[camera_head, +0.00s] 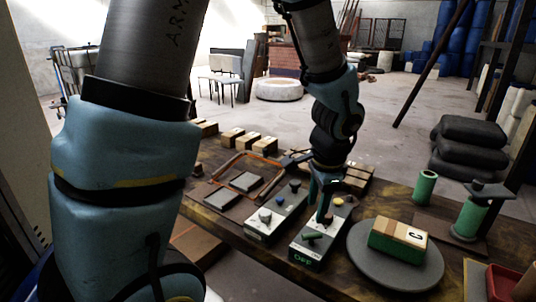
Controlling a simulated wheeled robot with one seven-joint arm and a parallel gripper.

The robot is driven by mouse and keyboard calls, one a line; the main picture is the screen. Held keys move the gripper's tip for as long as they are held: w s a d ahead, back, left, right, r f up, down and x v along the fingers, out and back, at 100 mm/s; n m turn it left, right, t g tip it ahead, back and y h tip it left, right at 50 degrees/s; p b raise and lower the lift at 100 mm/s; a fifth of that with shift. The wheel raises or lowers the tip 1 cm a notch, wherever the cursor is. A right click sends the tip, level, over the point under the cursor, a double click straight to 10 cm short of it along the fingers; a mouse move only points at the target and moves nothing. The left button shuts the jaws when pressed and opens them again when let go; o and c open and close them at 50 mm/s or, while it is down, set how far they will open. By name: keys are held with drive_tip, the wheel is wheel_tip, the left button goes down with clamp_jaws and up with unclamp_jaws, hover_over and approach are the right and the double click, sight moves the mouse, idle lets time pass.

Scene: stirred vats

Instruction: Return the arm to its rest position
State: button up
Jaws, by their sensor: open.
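My arm reaches down from the top of the head view, with its large upper links filling the left side. My gripper (325,212) points down, open, just over a grey control box (307,257) marked OFF. The fingers are close to the knobs on its top; I cannot tell whether they touch. A dark lever and a green knob (311,238) show on this box. No rest stand for the arm is recognisable.
A second control box (272,219) stands left of it. A grey round plate (378,274) bears a green and tan block (398,239). A green cylinder (425,187), a green spool (469,218) and a red tray (509,284) stand right. Wooden blocks (233,136) lie behind.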

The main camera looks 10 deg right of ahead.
drive_tip(key=w+a+r+n, duration=0.1)
drive_tip(key=a+n, duration=0.7)
drive_tip(key=a, duration=0.4)
drive_tip(key=w+a+r+n, duration=0.2)
drive_tip(key=a+n, duration=0.6)
drive_tip(key=a, duration=0.5)
drive_tip(key=shift+g, duration=0.3)
